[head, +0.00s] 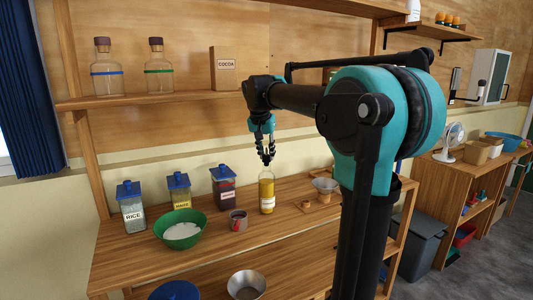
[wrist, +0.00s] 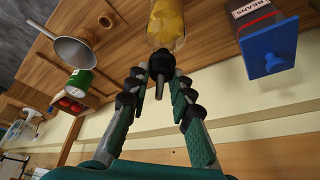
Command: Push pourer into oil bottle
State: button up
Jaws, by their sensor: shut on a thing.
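The oil bottle (head: 267,197) stands upright on the wooden counter, a clear bottle with yellow oil and a pale label. In the wrist view the bottle (wrist: 167,25) reaches in from the top edge. The dark pourer (wrist: 161,66) with its narrow spout is at the bottle's mouth, in line with the neck. I cannot tell how deep it sits. My gripper (head: 267,161) points down just above the bottle.
A beans jar (head: 225,190), a small can (head: 238,221) and a green bowl (head: 166,238) stand left of the bottle. A small wooden piece (head: 304,205) and a metal funnel (head: 325,185) stand to its right. A shelf (head: 180,99) runs behind, above counter height.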

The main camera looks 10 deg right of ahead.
jog(key=shift+f, duration=0.25)
dwell(0.4)
jog(key=o, duration=1.4)
jog(key=shift+r, duration=4)
jog(key=shift+c, duration=0.4)
grip_shut()
